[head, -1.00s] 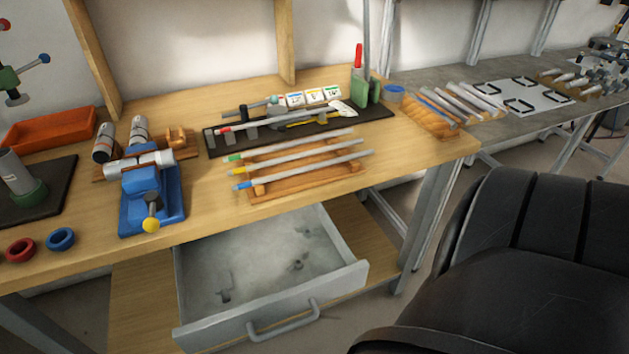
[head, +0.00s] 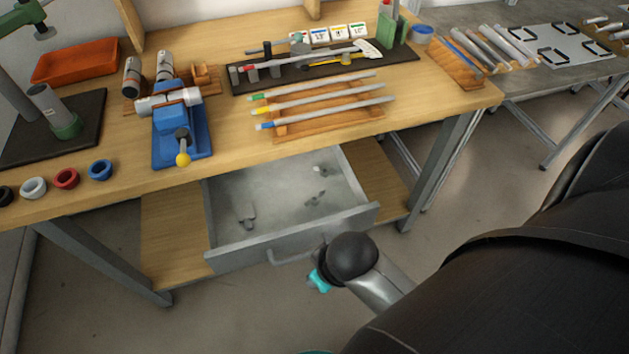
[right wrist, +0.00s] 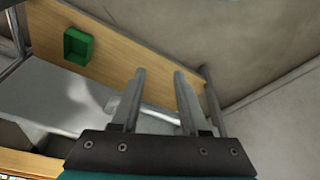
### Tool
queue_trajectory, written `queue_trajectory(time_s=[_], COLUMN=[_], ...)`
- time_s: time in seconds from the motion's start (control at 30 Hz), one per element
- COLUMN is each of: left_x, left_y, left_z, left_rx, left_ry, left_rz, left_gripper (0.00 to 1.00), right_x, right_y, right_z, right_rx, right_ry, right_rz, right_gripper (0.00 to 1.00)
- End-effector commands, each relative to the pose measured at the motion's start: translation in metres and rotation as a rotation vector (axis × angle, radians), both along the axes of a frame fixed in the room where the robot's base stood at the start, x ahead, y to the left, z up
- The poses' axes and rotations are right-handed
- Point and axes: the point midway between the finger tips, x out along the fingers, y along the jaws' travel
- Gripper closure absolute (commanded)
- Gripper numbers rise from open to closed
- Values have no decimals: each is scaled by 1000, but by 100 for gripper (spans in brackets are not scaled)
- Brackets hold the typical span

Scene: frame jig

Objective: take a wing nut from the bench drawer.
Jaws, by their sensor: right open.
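The bench drawer (head: 290,240) is pulled open under the wooden bench. Small grey metal parts lie on its floor, one at the front left (head: 247,220) and some farther right (head: 315,198). They are too small to tell which is a wing nut. My right arm comes in from the lower right, with its teal gripper part (head: 319,281) close to the drawer handle (head: 290,258). Its fingertips are not clear there. In the right wrist view my right gripper (right wrist: 157,78) is open, with a grey bar showing between and behind its fingers.
On the bench stand a blue vise (head: 180,135), a wooden rack (head: 320,120) with several rods, a black tool tray (head: 400,55) and coloured rings (head: 100,170). The right wrist view shows a green bin (right wrist: 77,47) on a wooden board.

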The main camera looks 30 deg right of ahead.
Motion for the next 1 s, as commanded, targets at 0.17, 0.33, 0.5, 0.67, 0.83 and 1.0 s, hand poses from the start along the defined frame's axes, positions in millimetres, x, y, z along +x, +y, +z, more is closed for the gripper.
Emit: queue_trajectory(time_s=[0.17, 0.33, 0.5, 0.67, 0.83, 1.0], left_x=[-1, -4, -4, -4, -4, -4], left_y=[0, -1, -3, -3, -3, -3], left_z=[8, 10, 10, 11, 12, 12], left_rx=[-1, -1, -3, -4, -4, -4], left_ry=[2, 5, 6, 6, 5, 5], left_rz=[0, 1, 2, 2, 2, 1], left_gripper=[55, 55, 55, 55, 55, 55], right_x=[5, 32, 55, 77, 101, 124], right_y=[6, 32, 49, 56, 44, 10], right_z=[54, 78, 86, 96, 110, 129], right_rx=[10, 26, 16, -22, -102, -186], right_ry=[-35, -67, -83, -81, -37, 49], right_rz=[50, 287, 511, 751, 1034, 1257], right_gripper=[56, 56, 56, 56, 56, 56])
